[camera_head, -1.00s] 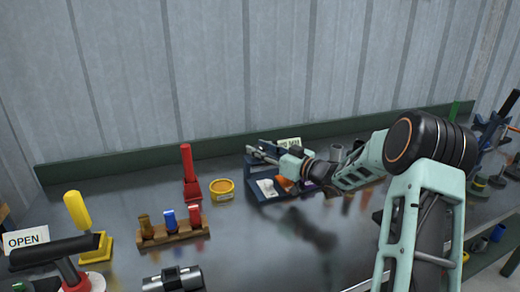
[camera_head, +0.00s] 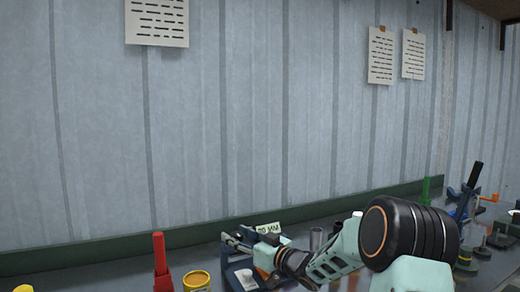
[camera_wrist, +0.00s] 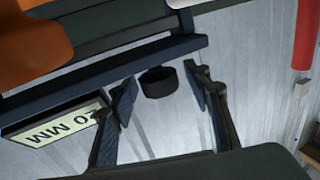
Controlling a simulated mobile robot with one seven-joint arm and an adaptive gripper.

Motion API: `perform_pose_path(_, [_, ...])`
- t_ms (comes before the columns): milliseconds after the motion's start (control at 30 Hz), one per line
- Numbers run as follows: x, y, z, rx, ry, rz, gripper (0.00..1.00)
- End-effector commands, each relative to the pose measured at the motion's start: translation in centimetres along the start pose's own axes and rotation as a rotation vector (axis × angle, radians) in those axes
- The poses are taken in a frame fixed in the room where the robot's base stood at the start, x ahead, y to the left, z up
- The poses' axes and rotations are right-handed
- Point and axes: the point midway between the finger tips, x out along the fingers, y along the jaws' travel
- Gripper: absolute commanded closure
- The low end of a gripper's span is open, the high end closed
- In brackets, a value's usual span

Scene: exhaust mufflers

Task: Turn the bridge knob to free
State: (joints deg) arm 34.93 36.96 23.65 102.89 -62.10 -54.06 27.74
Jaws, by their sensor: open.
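A short black round knob (camera_wrist: 158,83) shows in the wrist view, just below a dark blue bar (camera_wrist: 110,70). It appears to be the bridge knob; no marking on it is readable. My gripper (camera_wrist: 162,93) is open, with one finger on each side of the knob and visible gaps between. I cannot tell how deep the fingers reach around it. In the head view my gripper (camera_head: 238,240) is at the top of the dark blue fixture (camera_head: 232,275) on the bench. The knob cannot be made out there.
A "20 MM" sign (camera_wrist: 60,126) hangs beside the fingers in the wrist view. A red upright handle (camera_head: 161,262) and a yellow tin (camera_head: 197,281) stand left of the fixture. A grey cylinder (camera_head: 316,238) stands to its right. The corrugated wall is behind.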

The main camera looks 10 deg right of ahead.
Motion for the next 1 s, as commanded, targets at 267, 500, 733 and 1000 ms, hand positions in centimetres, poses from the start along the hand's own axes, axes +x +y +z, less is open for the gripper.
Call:
perform_pose_path(267, [-0.06,-0.1,0.73,0.0,-0.002,0.135,0.53])
perform_pose_path(500, [0.0,-0.2,0.55,0.0,-0.001,0.242,0.53])
perform_pose_path(733, [0.04,-0.24,0.35,0.001,-0.001,0.334,0.53])
perform_pose_path(1000, [0.07,-0.24,0.16,0.001,-0.001,0.429,0.53])
